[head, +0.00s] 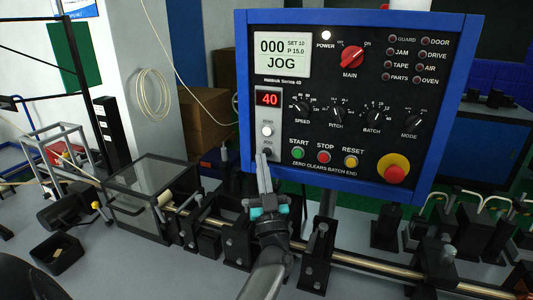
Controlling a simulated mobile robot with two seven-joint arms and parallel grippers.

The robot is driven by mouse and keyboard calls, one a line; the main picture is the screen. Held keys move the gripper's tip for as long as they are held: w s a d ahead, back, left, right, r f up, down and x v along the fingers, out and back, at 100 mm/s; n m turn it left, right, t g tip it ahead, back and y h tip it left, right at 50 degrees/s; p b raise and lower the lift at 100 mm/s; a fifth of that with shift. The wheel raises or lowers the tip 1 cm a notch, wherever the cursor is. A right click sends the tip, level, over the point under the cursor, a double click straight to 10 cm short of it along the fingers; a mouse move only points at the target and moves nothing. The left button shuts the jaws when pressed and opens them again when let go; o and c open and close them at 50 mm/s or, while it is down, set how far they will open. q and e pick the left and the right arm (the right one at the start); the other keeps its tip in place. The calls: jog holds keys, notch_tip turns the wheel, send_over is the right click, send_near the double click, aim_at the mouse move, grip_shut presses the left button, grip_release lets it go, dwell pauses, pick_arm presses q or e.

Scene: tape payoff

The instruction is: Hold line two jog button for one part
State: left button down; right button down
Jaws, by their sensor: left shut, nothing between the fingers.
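The control panel (470,60) has a blue frame and a black face. Its display (283,54) reads 000, SET 10, P 15.0 and JOG. Left of the knobs, a small grey strip holds a red display (268,99) reading 40, a pale round button (266,130) and a dark button (267,151) below it, with a label too small to read surely. My left gripper (264,158) is shut and empty, pointing up with its tips at the dark button's lower edge. I cannot tell whether they touch or press it. My right gripper is not in view.
Green START (298,153), red STOP (324,156) and yellow RESET (351,161) buttons sit close right of my fingers. A red emergency stop (395,173) is farther right. A long metal rod (345,257) and black stands run below the panel.

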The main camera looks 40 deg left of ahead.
pick_arm(q)
jog(key=shift+w, duration=0.15)
dwell(0.4)
jog(key=shift+w+a, duration=0.1)
jog(key=shift+w, duration=0.2)
jog(key=shift+w+a+b, duration=0.15)
jog(key=shift+w+b, duration=0.15)
jog(key=shift+w, duration=0.1)
dwell(6.8)
